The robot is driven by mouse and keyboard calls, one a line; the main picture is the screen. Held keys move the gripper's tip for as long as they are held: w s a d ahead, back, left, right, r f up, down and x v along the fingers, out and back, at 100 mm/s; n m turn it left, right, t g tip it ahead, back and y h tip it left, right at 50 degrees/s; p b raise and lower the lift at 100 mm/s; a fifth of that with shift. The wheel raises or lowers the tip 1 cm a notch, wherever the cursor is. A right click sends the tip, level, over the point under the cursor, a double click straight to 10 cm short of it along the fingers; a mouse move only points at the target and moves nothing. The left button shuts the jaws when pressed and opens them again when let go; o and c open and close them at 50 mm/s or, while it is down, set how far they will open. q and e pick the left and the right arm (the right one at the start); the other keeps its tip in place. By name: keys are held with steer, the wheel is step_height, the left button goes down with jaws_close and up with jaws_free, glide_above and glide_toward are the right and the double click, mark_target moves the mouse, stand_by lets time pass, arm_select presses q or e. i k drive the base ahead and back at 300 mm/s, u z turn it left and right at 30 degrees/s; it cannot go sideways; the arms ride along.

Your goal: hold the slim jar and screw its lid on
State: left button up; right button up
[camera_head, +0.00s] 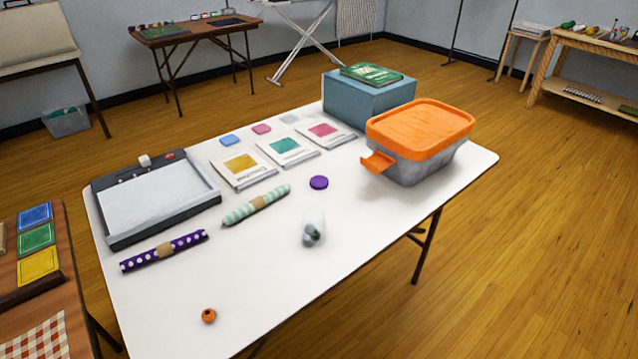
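The slim jar (314,228) is small and clear, with dark greenish contents low inside it. It stands on the white table right of centre, and no lid shows on its top. A round purple lid (319,182) lies flat on the table behind the jar, apart from it. Neither of my grippers shows in the head view.
On the white table (262,293) are a paper trimmer (155,199), two patterned rolls (256,204) (164,250), an orange bead (209,316), an orange-lidded bin (420,130), colour packets (284,146) and a blue box (367,99). The front middle is mostly clear.

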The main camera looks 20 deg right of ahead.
mark_target(313, 221)
steer(key=u, duration=3.35)
steer(key=k, duration=1.95)
steer(key=z, duration=2.25)
steer(key=i, duration=0.5)
steer(key=u, duration=0.1)
